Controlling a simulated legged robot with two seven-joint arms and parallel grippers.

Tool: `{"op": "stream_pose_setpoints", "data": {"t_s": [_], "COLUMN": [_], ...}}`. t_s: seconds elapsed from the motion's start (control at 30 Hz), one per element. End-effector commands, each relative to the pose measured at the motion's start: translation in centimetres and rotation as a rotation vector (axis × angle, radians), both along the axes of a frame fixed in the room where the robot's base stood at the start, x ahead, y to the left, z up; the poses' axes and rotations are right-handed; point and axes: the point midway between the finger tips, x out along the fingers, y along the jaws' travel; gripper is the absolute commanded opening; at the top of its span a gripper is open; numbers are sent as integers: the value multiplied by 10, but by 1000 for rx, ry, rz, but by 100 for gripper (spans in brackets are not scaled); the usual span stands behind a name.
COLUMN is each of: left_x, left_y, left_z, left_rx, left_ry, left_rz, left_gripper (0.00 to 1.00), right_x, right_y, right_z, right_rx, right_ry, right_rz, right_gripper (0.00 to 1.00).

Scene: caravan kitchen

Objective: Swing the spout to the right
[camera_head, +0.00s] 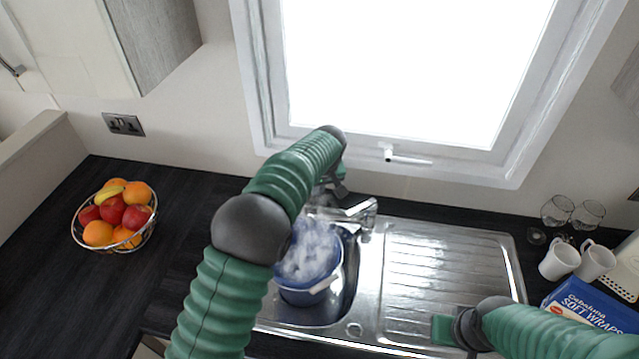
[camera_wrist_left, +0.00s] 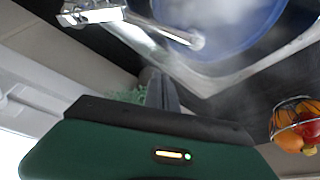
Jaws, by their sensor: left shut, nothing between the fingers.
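The silver tap with its spout (camera_head: 345,212) stands at the back of the steel sink (camera_head: 350,290). The spout points left over a blue tub (camera_head: 303,290) in the basin; in the left wrist view, the spout (camera_wrist_left: 160,30) ends over the tub (camera_wrist_left: 225,20). My left gripper (camera_head: 330,188) is just behind and left of the spout, partly hidden by my arm. Its fingers (camera_wrist_left: 160,92) are shut and empty, apart from the spout in the left wrist view. My right gripper (camera_head: 443,329) is over the front of the drainboard; its fingers are too unclear to judge.
A fruit basket (camera_head: 117,222) stands on the dark counter at left. The ribbed drainboard (camera_head: 440,260) is clear at the back. Mugs (camera_head: 560,261), upturned glasses (camera_head: 557,211) and a blue wraps box (camera_head: 592,305) stand at right. The window handle (camera_head: 405,157) juts out behind the tap.

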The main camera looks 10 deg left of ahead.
Motion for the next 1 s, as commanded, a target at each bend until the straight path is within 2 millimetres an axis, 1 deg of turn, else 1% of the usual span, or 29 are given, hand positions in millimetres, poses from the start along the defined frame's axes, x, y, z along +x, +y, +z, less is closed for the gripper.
{"op": "stream_pose_setpoints", "data": {"t_s": [0.03, 0.17, 0.2, 0.3, 0.43, 0.6, 1.0], "left_x": [2, 10, 4, -12, -23, -24, -27], "left_y": [2, 7, 2, -6, -11, -12, -12], "left_z": [-9, -34, -32, -34, -38, -41, -41], "left_rx": [1, 0, 0, 1, -1, 0, 0], "left_ry": [4, 2, 1, -1, -1, -1, -2], "left_rz": [1, 2, -3, -4, -3, 0, 15], "left_gripper": [0, 0, 0, 0, 0, 0, 0], "right_x": [0, 0, 0, 0, 0, 0, 0], "right_y": [0, 0, 0, 0, 0, 0, 0], "right_z": [6, 13, 16, 21, 24, 24, 22], "right_rx": [0, 0, 0, 0, 0, 0, 0], "right_ry": [0, 0, 0, 0, 0, 0, 0], "right_rz": [0, 0, 0, 0, 0, 0, 0], "right_gripper": [0, 0, 0, 0, 0, 0, 0]}}
